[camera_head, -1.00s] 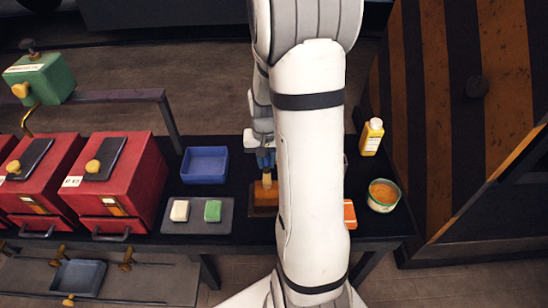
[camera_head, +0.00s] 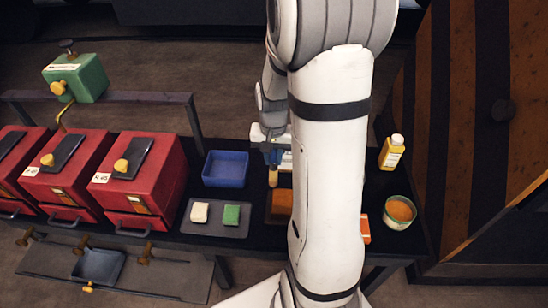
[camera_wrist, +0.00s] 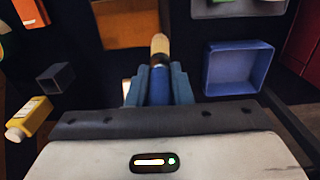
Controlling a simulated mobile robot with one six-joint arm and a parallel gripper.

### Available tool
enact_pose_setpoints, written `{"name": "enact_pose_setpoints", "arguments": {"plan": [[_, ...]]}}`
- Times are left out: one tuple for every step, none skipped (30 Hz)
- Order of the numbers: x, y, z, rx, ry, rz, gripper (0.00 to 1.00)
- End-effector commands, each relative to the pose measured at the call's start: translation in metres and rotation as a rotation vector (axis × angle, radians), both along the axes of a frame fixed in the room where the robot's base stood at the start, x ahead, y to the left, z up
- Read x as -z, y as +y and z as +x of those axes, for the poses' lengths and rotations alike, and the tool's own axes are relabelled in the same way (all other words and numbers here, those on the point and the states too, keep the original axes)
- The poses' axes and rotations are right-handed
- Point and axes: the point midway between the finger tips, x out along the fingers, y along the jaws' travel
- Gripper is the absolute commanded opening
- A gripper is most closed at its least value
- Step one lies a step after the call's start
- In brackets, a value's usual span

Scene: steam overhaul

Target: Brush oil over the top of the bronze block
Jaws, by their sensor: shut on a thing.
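The bronze block (camera_head: 283,199) is an orange-brown slab in a dark surround on the black bench, its right part hidden behind my arm. The wrist view shows part of it at the top edge (camera_wrist: 124,28). My gripper (camera_head: 273,157) is shut on a brush with a blue handle (camera_wrist: 159,86) and a pale, tan tip (camera_wrist: 160,46). In the head view the brush tip (camera_head: 273,178) points down just beyond the block's far left corner. I cannot tell whether it touches anything. An open bowl of orange-amber liquid (camera_head: 400,210) stands at right.
A blue tray (camera_head: 226,168) and a grey tray (camera_head: 198,230) with white and green blocks lie left. Red boxes (camera_head: 141,180) stand further left. A yellow bottle (camera_head: 391,153) and an orange item (camera_head: 365,229) are right. A dark hollow square holder (camera_wrist: 55,78) shows in the wrist view.

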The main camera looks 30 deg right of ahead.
Motion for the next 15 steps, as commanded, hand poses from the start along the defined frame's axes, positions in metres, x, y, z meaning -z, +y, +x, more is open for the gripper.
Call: {"name": "enact_pose_setpoints", "arguments": {"plan": [[-0.009, 0.000, 0.000, 0.000, -0.001, -0.001, 0.00], [-0.011, 0.000, 0.000, 0.000, -0.001, -0.001, 0.00], [-0.015, 0.000, 0.000, 0.000, -0.001, -0.001, 0.00], [-0.017, 0.000, 0.000, 0.000, -0.001, -0.001, 0.00], [-0.019, 0.000, 0.000, 0.001, -0.001, -0.001, 0.00], [-0.021, 0.000, 0.000, 0.001, -0.001, -0.001, 0.00], [-0.022, 0.000, 0.000, 0.001, 0.000, 0.000, 0.00], [-0.023, -0.001, 0.000, 0.001, 0.000, 0.000, 0.00], [-0.023, -0.001, 0.000, 0.002, 0.000, 0.000, 0.00], [-0.023, -0.001, 0.000, 0.002, 0.000, 0.000, 0.00], [-0.023, -0.001, 0.000, 0.002, 0.000, 0.000, 0.00], [-0.023, -0.001, 0.000, 0.002, 0.000, 0.000, 0.00], [-0.022, -0.001, 0.000, 0.002, 0.000, 0.000, 0.00], [-0.022, -0.001, 0.000, 0.002, 0.000, 0.000, 0.00], [-0.022, -0.001, 0.000, 0.002, 0.000, 0.000, 0.00]]}}
